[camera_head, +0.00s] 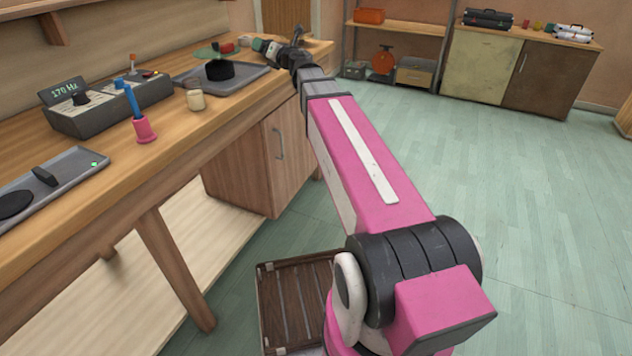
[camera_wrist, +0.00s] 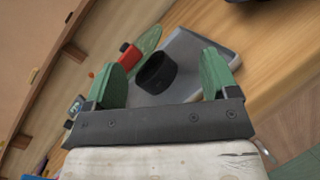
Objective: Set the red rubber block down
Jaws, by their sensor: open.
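The red rubber block (camera_head: 227,47) is on the workbench, at the right edge of a green disc (camera_head: 204,53). In the wrist view the block (camera_wrist: 129,54) shows beside my left-hand finger, partly hidden by it and outside the gap between the fingers. My gripper (camera_wrist: 165,62) has its two green fingers wide apart with nothing held. In the head view my gripper (camera_head: 262,45) is over the far part of the bench, to the right of the block. I cannot tell whether the block rests on the disc or next to it.
A black cylinder (camera_head: 219,70) stands on a grey tray (camera_head: 254,77) close to my gripper; it appears between the fingers in the wrist view (camera_wrist: 156,72). A cream cup (camera_head: 196,100), a pink holder (camera_head: 145,130) and a 170 Hz console (camera_head: 95,120) stand nearer.

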